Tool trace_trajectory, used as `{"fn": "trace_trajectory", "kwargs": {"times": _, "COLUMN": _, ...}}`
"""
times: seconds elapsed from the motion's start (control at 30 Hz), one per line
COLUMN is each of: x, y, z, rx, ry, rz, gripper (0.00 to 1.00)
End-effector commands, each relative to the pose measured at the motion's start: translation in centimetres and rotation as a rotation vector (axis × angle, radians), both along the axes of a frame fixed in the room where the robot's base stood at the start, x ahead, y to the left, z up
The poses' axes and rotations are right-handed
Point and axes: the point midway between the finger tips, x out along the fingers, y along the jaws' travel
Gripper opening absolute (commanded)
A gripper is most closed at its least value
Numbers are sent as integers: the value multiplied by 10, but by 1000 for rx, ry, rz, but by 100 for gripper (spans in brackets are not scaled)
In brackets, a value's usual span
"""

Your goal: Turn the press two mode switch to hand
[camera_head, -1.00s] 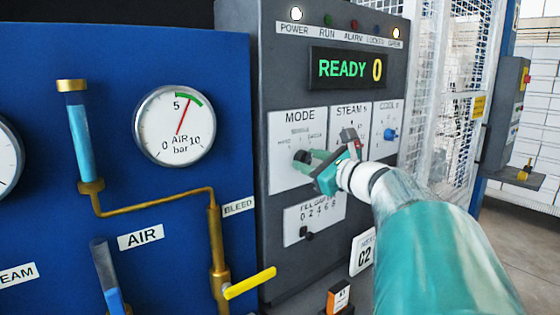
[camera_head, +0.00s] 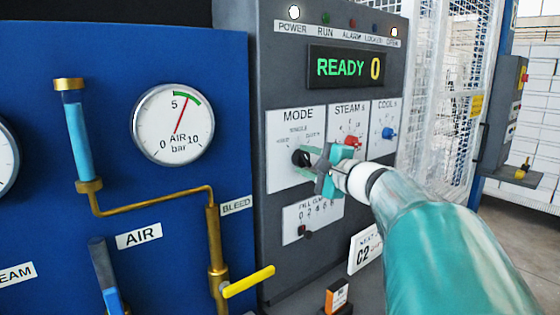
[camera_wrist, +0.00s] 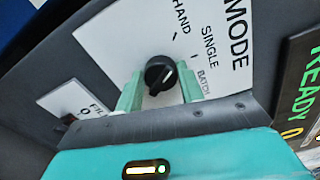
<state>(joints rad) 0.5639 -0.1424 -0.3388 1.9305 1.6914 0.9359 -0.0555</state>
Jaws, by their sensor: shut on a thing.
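The mode switch (camera_head: 301,157) is a black round knob on a white MODE plate (camera_head: 285,183) on the grey control panel. In the wrist view the knob (camera_wrist: 160,75) sits between my two pale green fingers, with the printed words HAND, SINGLE and BATCH around it. A light mark shows on the knob, but I cannot tell which word it points to. My gripper (camera_head: 311,159) reaches in from the right and is shut on the knob; it also shows in the wrist view (camera_wrist: 160,91).
Right of MODE are a red steam knob (camera_head: 352,142) and a blue cool knob (camera_head: 389,133), close to my gripper. Below is a fill slider (camera_head: 301,231). The display (camera_head: 346,69) reads READY 0. A blue panel with an air gauge (camera_head: 173,125) stands left.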

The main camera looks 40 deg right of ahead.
Motion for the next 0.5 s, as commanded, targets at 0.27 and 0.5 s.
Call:
{"fn": "trace_trajectory", "kwargs": {"times": 0.27, "x": 1, "y": 1, "z": 0, "rx": -165, "ry": -6, "rz": 1, "gripper": 15}}
{"fn": "trace_trajectory", "kwargs": {"times": 0.5, "x": 2, "y": 1, "z": 0, "rx": -230, "ry": -8, "rz": 1, "gripper": 15}}
